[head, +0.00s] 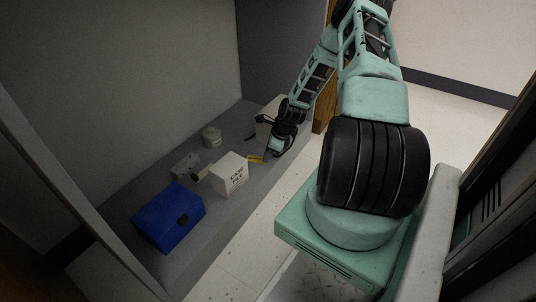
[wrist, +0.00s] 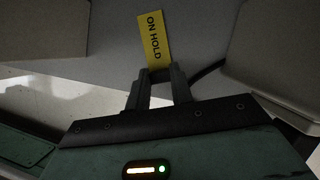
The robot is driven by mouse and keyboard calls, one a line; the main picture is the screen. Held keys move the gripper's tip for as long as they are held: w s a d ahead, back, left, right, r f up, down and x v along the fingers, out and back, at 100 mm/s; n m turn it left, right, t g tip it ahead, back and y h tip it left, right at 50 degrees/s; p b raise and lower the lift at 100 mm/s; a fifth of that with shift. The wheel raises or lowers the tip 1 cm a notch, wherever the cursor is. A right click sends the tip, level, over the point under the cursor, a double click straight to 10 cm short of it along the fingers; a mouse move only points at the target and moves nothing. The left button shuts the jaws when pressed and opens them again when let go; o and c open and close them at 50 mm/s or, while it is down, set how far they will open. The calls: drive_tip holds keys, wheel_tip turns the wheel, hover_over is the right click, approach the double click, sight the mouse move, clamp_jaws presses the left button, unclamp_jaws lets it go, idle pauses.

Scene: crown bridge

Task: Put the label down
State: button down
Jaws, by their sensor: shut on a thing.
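The label is a yellow tag (wrist: 154,38) with "ON HOLD" in black letters, seen in the wrist view. My gripper (wrist: 156,74) is shut on its lower end, and the tag sticks out ahead of the fingertips over the grey surface. In the head view the label (head: 255,159) is a small yellow strip near the white box. My gripper (head: 266,156) is there too, small and dark, at the end of the arm over the shelf's front edge. I cannot tell whether the label touches the surface.
A grey shelf (head: 225,212) holds a white "CASE FILE" box (head: 229,175), a blue case (head: 168,217), a white jar (head: 212,136), a grey device (head: 184,165) and a pale box (head: 265,124) behind my gripper. A dark cable (wrist: 208,73) lies close by.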

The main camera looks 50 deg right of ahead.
drive_tip(key=c, duration=1.2)
unclamp_jaws()
drive_tip(key=shift+f, duration=0.1)
drive_tip(key=shift+c, duration=0.2)
drive_tip(key=p+v, duration=0.8)
drive_tip(key=v, duration=0.4)
